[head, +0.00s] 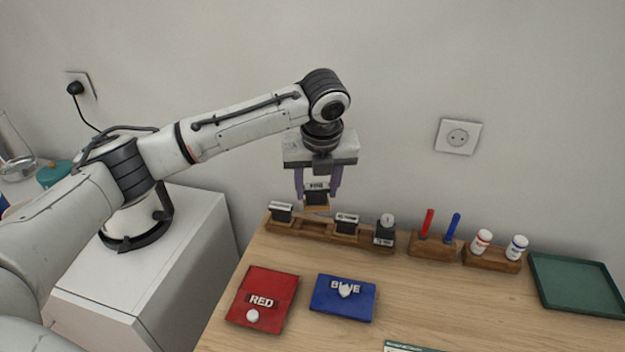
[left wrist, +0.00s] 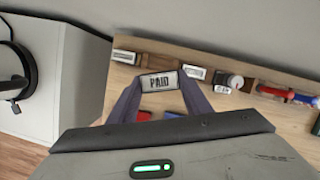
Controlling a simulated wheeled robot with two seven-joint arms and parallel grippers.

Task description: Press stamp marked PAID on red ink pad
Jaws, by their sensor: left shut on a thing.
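My left gripper (head: 318,185) is shut on the PAID stamp (head: 317,197) and holds it above the wooden stamp rack (head: 297,228). In the left wrist view the stamp's label reads PAID (left wrist: 159,83), between the two purple fingers. The red ink pad (head: 277,284), labelled RED with a white knob at its front, lies at the front left of the table. Its lid looks closed, though I cannot be sure. My right gripper is not in view.
A blue ink pad (head: 362,304) lies right of the red one. Other stamps (head: 346,223) stand in the rack. A pen holder (head: 435,245), a bottle holder (head: 492,260) and a green tray (head: 580,285) stand to the right. The table between rack and pads is clear.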

